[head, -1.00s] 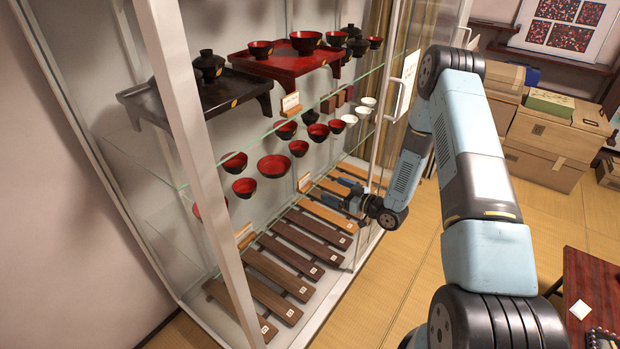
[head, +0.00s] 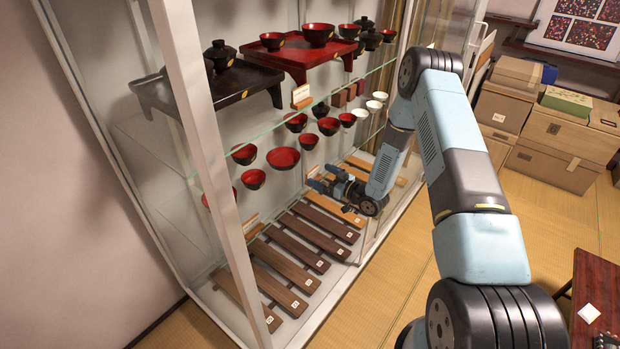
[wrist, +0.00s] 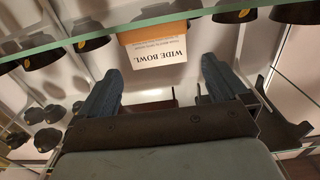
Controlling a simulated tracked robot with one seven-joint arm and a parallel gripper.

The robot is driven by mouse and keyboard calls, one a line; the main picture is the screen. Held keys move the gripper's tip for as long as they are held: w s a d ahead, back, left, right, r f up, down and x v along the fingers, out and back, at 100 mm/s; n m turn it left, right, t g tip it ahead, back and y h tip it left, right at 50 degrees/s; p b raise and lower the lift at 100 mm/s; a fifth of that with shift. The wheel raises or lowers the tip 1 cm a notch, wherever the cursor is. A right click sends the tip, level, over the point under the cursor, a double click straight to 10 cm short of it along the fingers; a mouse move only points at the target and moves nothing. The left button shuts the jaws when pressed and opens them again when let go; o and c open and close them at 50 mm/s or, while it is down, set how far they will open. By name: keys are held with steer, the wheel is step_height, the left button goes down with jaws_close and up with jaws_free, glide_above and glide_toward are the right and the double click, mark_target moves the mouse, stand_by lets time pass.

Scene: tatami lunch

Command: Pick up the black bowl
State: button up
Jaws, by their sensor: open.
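Several bowls, black outside and mostly red inside, stand in the glass cabinet; I cannot tell which one is meant. A dark bowl (head: 320,110) stands at the back of the middle shelf, and a lidded black bowl (head: 220,54) stands on the black stand above. My gripper (head: 322,184) is inside the cabinet, below the middle-shelf bowls and above the wooden slatted stands. In the wrist view my gripper (wrist: 162,76) is open, with nothing between its fingers. Dark bowls (wrist: 42,54) show there on and beyond the glass, apart from the fingers.
The glass middle shelf (wrist: 150,20) crosses close above my fingers in the wrist view. A "WIDE BOWL" card (wrist: 157,52) stands ahead. The cabinet's front post (head: 205,150) is at the left. Slatted wooden stands (head: 290,255) cover the floor. Boxes (head: 560,145) stand at the right.

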mark_target(314, 171)
steer(key=x, duration=0.5)
steer(key=shift+d+f, duration=0.1)
steer(key=shift+d, duration=0.05)
steer(key=shift+c, duration=0.4)
steer(key=c, duration=0.8)
steer(key=shift+c, duration=0.2)
